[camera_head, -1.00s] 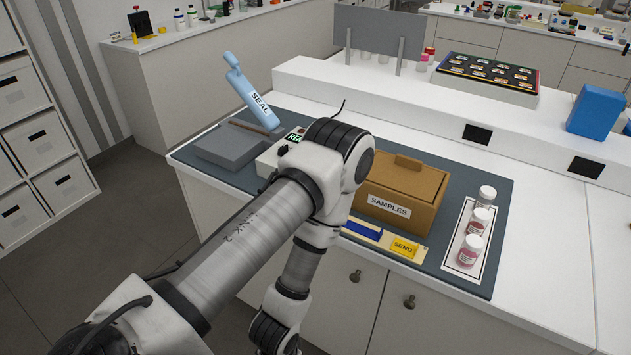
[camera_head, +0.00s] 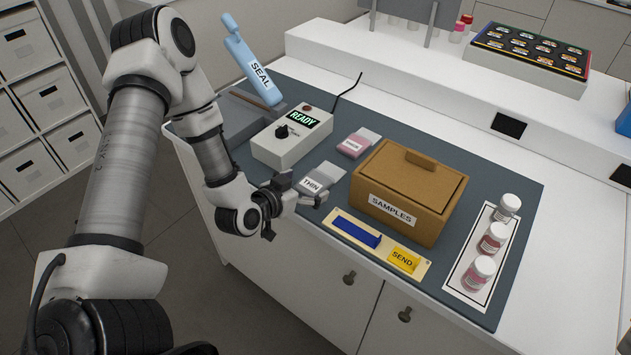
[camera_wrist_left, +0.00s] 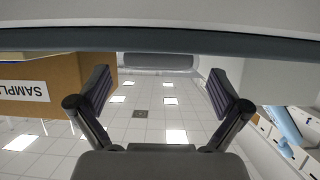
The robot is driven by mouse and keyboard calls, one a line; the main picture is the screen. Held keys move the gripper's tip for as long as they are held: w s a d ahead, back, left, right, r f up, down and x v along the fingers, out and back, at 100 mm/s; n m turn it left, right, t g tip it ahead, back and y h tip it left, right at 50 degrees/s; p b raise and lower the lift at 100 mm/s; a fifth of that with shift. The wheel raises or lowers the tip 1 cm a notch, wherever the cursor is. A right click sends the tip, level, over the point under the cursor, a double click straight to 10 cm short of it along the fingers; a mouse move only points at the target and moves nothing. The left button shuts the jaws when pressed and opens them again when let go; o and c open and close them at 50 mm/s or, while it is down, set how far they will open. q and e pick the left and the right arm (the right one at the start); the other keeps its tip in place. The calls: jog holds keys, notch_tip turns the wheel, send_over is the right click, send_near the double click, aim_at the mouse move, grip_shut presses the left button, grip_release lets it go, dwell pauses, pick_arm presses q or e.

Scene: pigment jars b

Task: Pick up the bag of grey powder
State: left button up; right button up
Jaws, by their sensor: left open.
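The bag of grey powder (camera_head: 325,174), a flat packet with a white label reading THIN, lies on the dark mat (camera_head: 506,285) between the grey control box and the brown box. My left gripper (camera_head: 296,210) is open at the mat's front edge, just in front of the bag and apart from its visible part. Its two fingers are spread with nothing held in the left wrist view (camera_wrist_left: 162,92). A grey shape shows between and beyond them there; I cannot tell whether it is the bag. My right gripper is out of view.
A pink bag (camera_head: 358,142) lies behind. The control box (camera_head: 290,138) reads READY. The brown SAMPLES box (camera_head: 408,190) stands right, with a SEND panel (camera_head: 385,244) before it. Several jars (camera_head: 494,238) stand far right. A blue SEAL tool (camera_head: 255,68) stands back left.

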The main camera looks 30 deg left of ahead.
aim_at(320, 179)
pick_arm(q)
jog(key=x, duration=0.3)
jog(key=shift+d, duration=0.15)
jog(key=shift+s+r, duration=0.1)
jog(key=shift+s, duration=0.25)
jog(key=c, duration=1.2)
jog(key=shift+r, duration=0.1)
